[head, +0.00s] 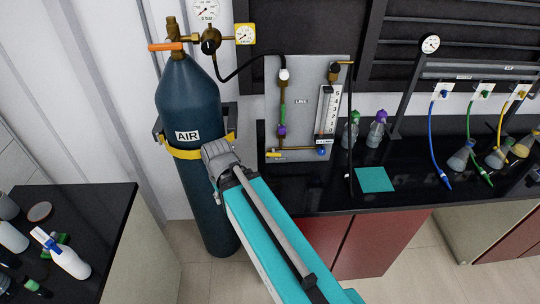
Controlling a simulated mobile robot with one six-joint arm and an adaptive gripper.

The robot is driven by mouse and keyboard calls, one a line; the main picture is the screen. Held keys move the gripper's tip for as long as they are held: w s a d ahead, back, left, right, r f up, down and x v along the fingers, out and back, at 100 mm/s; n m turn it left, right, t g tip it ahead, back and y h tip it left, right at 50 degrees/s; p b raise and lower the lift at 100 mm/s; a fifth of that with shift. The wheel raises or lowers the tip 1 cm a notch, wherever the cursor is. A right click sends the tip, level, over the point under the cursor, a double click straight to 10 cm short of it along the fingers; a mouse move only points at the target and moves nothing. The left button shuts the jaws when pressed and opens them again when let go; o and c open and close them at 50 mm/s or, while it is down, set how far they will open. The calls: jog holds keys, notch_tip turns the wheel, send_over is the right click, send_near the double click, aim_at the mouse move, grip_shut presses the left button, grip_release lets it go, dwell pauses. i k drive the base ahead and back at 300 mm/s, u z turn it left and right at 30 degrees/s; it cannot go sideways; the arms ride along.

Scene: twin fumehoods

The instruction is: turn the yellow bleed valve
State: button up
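A small yellow lever (274,155), which looks like the bleed valve, sits at the lower left corner of the grey LINE panel (308,75). It lies close to level, beside brass piping. My teal arm reaches up from the bottom of the head view and ends in a grey part in front of the AIR cylinder, left of and near the lever's height in the picture. I see no gripper fingers; they are out of view or hidden behind the arm.
The dark AIR cylinder (188,105) stands left of the panel, held by a yellow strap (186,154); an orange handle (165,46) tops it. A black hose (243,68) runs to the panel. Flasks (462,157), coloured hoses and a teal mat (374,180) are on the right bench.

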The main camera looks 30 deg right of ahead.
aim_at(268, 154)
jog(key=k, duration=1.45)
jog(key=z, duration=0.8)
jog(key=i, duration=1.05)
jog(key=z, duration=0.05)
